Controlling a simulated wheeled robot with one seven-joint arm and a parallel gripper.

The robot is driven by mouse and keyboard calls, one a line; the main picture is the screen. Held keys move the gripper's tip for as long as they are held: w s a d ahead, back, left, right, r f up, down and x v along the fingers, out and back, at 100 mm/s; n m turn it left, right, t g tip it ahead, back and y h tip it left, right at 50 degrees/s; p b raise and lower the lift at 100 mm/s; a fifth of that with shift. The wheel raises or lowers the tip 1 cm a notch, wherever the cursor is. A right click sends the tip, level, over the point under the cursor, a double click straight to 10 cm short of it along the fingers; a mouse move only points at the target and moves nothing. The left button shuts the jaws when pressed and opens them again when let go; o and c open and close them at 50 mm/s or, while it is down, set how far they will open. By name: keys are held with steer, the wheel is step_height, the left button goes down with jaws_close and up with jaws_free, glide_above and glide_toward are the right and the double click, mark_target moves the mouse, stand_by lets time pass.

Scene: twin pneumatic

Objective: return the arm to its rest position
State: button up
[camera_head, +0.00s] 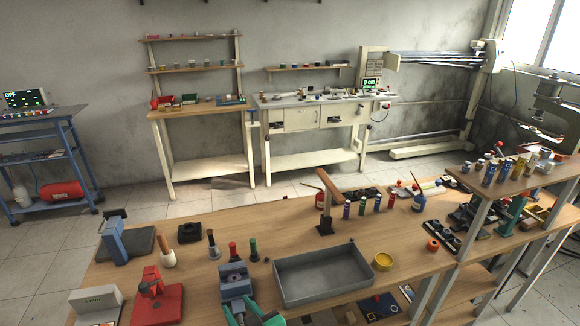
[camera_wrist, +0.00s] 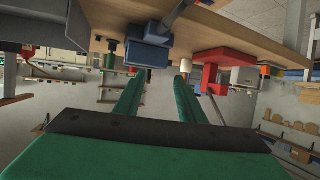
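My gripper (camera_head: 254,310) shows as green parts at the bottom edge of the head view, in front of the blue vise (camera_head: 236,284) and beside the grey tray (camera_head: 318,284). Most of my arm is out of that view. In the wrist view, the two green fingers of my gripper (camera_wrist: 160,80) stand apart with an empty gap between them. That view looks upside down, with the wooden workbench (camera_wrist: 250,20) along the top. The blue vise (camera_wrist: 147,53) and the red tool (camera_wrist: 218,62) appear beyond the fingertips.
The workbench (camera_head: 208,274) carries a red press (camera_head: 155,300), several upright-handled tools, a yellow ring (camera_head: 383,262) and several small bottles. A raised shelf (camera_head: 505,190) stands at the right. Free floor lies behind the bench, before the white wall tables (camera_head: 310,120).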

steer(key=s+d+f+m+t+h, duration=0.1)
steer(key=s+d+f+m+h, duration=0.2)
steer(key=s+d+f, duration=0.4)
steer(key=s+d+f+m+t+h, duration=0.1)
steer(key=s+d+f+m+h, duration=0.2)
steer(key=s, duration=0.5)
steer(key=s+d+r+t, duration=0.1)
steer(key=s+r, duration=0.1)
steer(key=s, duration=0.8)
steer(key=s+d+r+t+h, duration=0.1)
steer(key=s+d, duration=0.1)
steer(key=s, duration=0.8)
steer(key=shift+s+r+m, duration=0.25)
steer(key=shift+r+m, duration=0.05)
steer(key=shift+r, duration=0.1)
steer(key=shift+d, duration=0.1)
